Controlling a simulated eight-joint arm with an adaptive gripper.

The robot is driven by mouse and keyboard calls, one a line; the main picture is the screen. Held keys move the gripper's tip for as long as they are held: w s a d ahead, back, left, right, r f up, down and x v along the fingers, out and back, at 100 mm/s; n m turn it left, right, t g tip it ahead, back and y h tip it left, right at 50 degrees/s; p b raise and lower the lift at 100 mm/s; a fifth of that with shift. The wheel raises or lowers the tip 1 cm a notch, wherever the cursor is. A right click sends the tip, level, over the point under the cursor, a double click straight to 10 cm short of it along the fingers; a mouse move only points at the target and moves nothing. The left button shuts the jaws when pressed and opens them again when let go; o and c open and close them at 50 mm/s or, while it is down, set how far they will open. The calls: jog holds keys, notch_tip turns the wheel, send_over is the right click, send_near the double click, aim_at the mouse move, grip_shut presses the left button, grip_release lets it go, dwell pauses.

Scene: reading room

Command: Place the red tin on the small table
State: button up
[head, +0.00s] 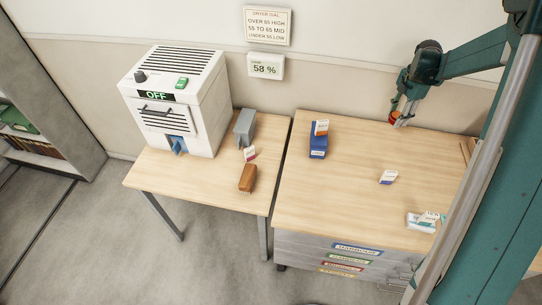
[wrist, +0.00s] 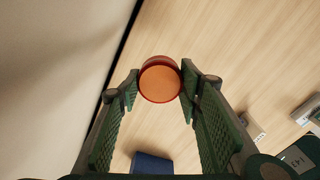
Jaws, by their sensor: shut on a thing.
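The red tin (head: 394,118) is round with an orange top face. It is at the back of the wide wooden top, near the wall. In the wrist view the tin (wrist: 160,82) sits between both fingertips. My gripper (head: 398,117) is shut on it; its green ribbed fingers also show in the wrist view (wrist: 159,88). I cannot tell whether the tin touches the top or hangs just above it. The smaller table (head: 190,187) with thin grey legs stands to the left, its front part bare.
A white machine (head: 186,105) reading OFF stands on the left table, with a grey block (head: 245,127) and a brown block (head: 248,178). The drawer unit's top (head: 340,200) bears a blue block (head: 318,147) and small labelled cards (head: 388,177). A narrow gap separates the tables.

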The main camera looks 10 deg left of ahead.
jog(key=a+n, duration=0.1)
jog(key=a, duration=0.8)
jog(key=a+f+n+b, duration=0.1)
jog(key=a, duration=0.8)
jog(key=a+f, duration=0.1)
jog(key=a, duration=0.8)
jog(key=shift+w+n, duration=0.1)
jog(key=shift+n, duration=0.3)
jog(key=s+a+f+n+b, duration=0.1)
jog(key=s+a, duration=0.2)
jog(key=a, duration=0.9)
jog(key=s+a+f+n+b, duration=0.1)
jog(key=s+a, duration=0.3)
jog(key=a, duration=0.9)
jog(key=shift+s+a+n, duration=0.15)
jog(key=shift+s+n, duration=0.1)
jog(key=shift+n, duration=0.05)
jog(key=shift+f, duration=0.1)
jog(key=b, duration=0.1)
send_over(271, 137)
jog(key=shift+w+f, duration=0.15)
jog(key=shift+f, duration=2.9)
jog(key=shift+f, duration=0.1)
jog(key=shift+f+b, duration=0.4)
jog(key=shift+f, duration=1.4)
jog(key=shift+f, duration=0.15)
